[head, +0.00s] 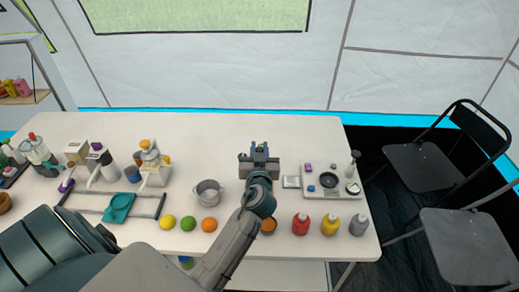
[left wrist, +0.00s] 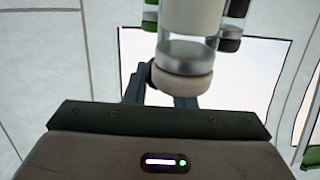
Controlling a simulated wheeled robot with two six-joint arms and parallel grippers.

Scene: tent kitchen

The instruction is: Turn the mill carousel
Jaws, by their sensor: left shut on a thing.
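My left gripper (head: 259,160) is over the middle of the white table in the head view, pointing away from me. In the left wrist view its two dark fingers (left wrist: 165,90) are close about the round cream end of a mill (left wrist: 188,52). This mill has a clear band above that end and a cream body. Parts of other mills with green and black (left wrist: 232,28) show beside it, so it appears to belong to the mill carousel. Most of the carousel is cut off there. In the head view I cannot make out what the fingers hold. My right gripper is not in view.
Left on the table (head: 232,127) are jars, bottles and a teal piece on a rack (head: 119,208). A metal pot (head: 208,192) and several coloured balls stand nearer. Right are a tray (head: 316,188) and red, yellow and grey bottles. The table's back middle is clear.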

